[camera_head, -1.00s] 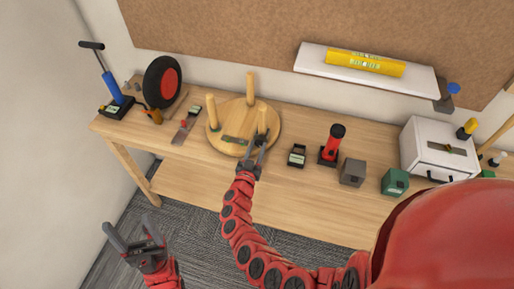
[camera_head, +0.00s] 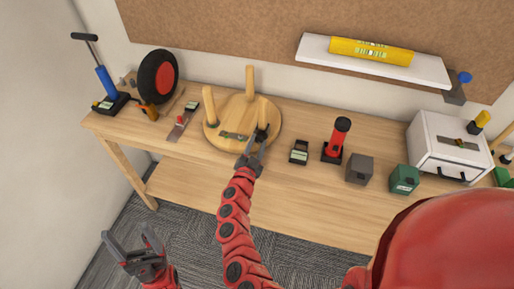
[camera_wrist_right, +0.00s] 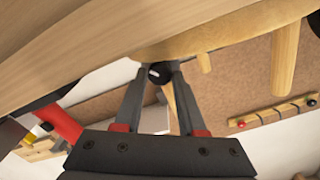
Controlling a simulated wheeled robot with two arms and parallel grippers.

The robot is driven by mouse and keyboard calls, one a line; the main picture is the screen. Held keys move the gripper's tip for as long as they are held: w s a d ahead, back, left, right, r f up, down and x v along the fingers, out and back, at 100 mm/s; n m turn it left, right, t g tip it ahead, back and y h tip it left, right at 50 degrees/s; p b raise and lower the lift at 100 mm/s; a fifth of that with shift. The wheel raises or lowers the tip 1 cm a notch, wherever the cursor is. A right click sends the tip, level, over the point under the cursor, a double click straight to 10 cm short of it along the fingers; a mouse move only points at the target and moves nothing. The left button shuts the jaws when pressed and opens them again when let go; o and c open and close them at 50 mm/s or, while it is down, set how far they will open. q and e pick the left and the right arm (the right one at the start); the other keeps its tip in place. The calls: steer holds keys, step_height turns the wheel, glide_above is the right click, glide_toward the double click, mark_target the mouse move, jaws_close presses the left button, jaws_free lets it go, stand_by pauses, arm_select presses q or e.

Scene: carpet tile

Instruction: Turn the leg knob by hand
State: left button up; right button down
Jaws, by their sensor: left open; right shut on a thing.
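In the right wrist view, a small black knob (camera_wrist_right: 158,73) with a white mark sits between the two fingertips of my right gripper (camera_wrist_right: 158,80), under the pale wood. The fingers are shut on the knob; the exact contact is hard to see. My left gripper (camera_head: 134,248) is open and empty, low in front of the bench at the left.
The workbench (camera_head: 290,210) holds a black tape-like box (camera_head: 299,152), a red tool (camera_head: 337,140), grey (camera_head: 359,168) and green (camera_head: 404,179) blocks and a white drawer box (camera_head: 445,150) to the right. A wheel (camera_head: 158,77) and a blue pump (camera_head: 107,83) stand left.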

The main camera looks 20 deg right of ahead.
steer(key=shift+m, duration=0.4)
steer(key=c, duration=0.5)
jaws_free()
steer(key=b+v, duration=0.3)
steer(key=v, duration=1.4)
steer(key=shift+a, duration=0.2)
steer(key=shift+s, duration=0.15)
